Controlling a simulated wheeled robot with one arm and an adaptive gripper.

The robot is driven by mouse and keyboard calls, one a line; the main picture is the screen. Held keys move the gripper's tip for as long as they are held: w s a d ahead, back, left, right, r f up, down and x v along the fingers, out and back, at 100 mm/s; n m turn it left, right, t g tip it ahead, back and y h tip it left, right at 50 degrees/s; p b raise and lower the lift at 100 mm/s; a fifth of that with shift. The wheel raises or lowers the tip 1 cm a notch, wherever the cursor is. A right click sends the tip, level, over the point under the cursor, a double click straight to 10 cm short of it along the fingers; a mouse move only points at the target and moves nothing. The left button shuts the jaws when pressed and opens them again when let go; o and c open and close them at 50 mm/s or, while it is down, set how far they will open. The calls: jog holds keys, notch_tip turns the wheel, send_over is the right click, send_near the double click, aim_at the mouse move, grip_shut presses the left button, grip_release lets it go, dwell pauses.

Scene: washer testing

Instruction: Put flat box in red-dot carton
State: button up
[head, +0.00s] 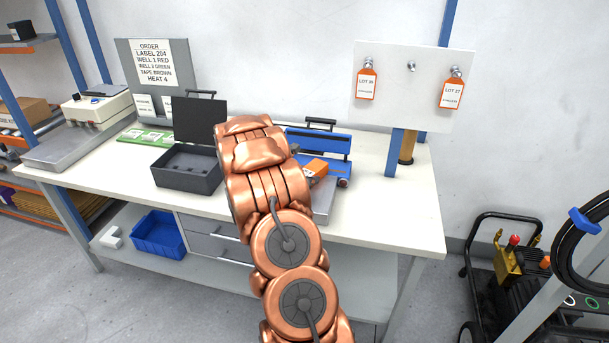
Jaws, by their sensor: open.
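I cannot make out a flat box or a carton with a red dot in the head view. My copper arm reaches up over the middle of the workbench (400,215) and covers part of it. My gripper is hidden behind the arm, so its fingers do not show. A dark grey case (188,178) with its lid raised stands on the bench left of my arm.
A blue device (330,145) stands behind the arm. Orange LOT tags (366,84) hang on a white board (412,70). A blue bin (158,234) is on the lower shelf. A brown carton (22,110) sits on the left rack. The bench's right end is clear.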

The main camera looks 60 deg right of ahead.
jog(key=shift+a+r, duration=0.1)
jog(key=shift+r, duration=0.1)
jog(key=b+v, duration=0.2)
jog(key=v, duration=1)
